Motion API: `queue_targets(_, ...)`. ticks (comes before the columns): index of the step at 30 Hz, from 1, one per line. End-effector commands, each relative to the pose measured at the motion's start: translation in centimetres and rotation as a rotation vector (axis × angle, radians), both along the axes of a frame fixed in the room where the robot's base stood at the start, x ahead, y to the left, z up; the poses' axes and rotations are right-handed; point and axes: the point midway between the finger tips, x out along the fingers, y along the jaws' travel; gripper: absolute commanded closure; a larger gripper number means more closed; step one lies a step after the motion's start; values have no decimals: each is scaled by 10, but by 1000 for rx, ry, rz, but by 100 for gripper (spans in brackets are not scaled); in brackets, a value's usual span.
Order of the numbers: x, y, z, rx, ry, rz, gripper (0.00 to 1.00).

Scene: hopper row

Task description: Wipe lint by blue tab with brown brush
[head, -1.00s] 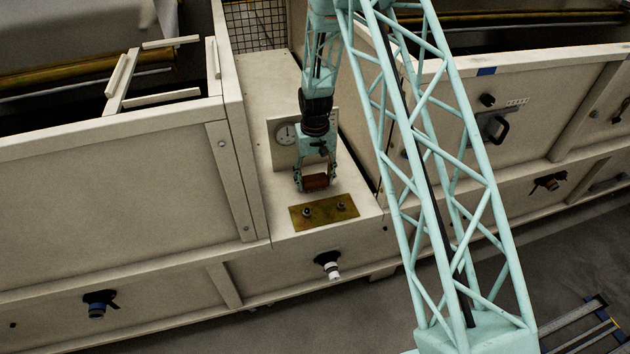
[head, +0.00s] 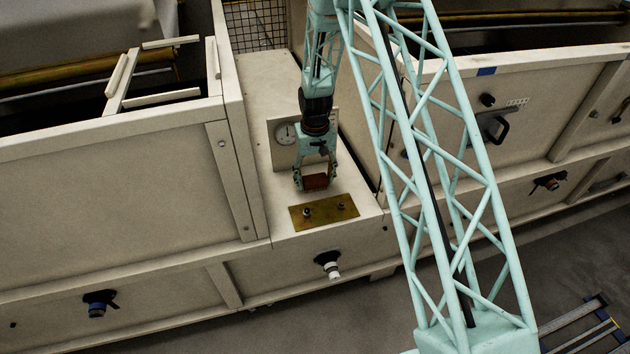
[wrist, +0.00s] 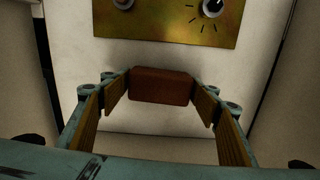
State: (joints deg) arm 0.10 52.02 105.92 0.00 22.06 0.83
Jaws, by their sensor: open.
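The brown brush (head: 315,182) is a reddish-brown block on the pale ledge between the two hoppers. It also shows in the wrist view (wrist: 161,86), between the fingertips. My gripper (head: 315,180) is open around the brush, with one finger on each side.
A brass plate (head: 324,211) with two knobs lies just in front of the brush. A dial gauge panel (head: 287,134) stands behind my gripper. The right hopper's front (head: 550,110) carries a black handle and knob. A blue ladder (head: 590,325) lies at lower right.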

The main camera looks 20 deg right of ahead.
Motion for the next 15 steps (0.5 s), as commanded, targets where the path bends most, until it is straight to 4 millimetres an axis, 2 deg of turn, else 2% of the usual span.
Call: queue_targets(15, 0, 0, 7, 0, 0, 0, 44)
